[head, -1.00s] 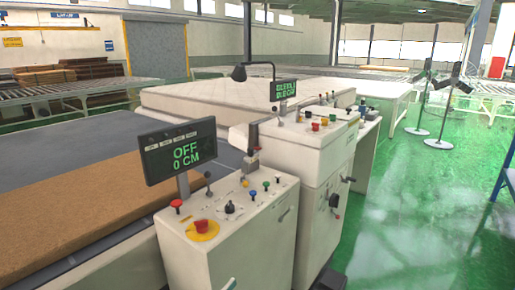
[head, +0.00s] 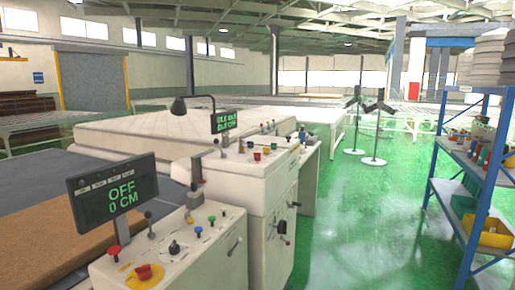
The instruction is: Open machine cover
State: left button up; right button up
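A white machine cabinet (head: 262,185) stands at the centre of the head view, with knobs on top and dark handles on its right side. A nearer white control console (head: 190,255) carries a red button on a yellow disc (head: 144,275), coloured knobs and a tilted display (head: 113,193) reading "OFF 0 CM". A second small display (head: 224,122) with green text stands on the farther cabinet. I cannot tell which panel is the machine cover. Neither of my grippers is in view.
A brown slab (head: 40,240) lies on the machine bed at left, and a large white mattress (head: 150,135) lies behind. A blue shelf rack (head: 480,180) with bins stands at right. Two dark-topped stands (head: 374,140) are farther back. The green floor (head: 350,230) between is clear.

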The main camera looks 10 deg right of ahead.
aim_at(288, 142)
jog(key=i+l+z, duration=0.15)
jog(key=z, duration=0.25)
jog(key=i+l+z, duration=0.1)
jog(key=z, duration=0.25)
jog(key=i+z, duration=0.25)
jog(key=z, duration=0.15)
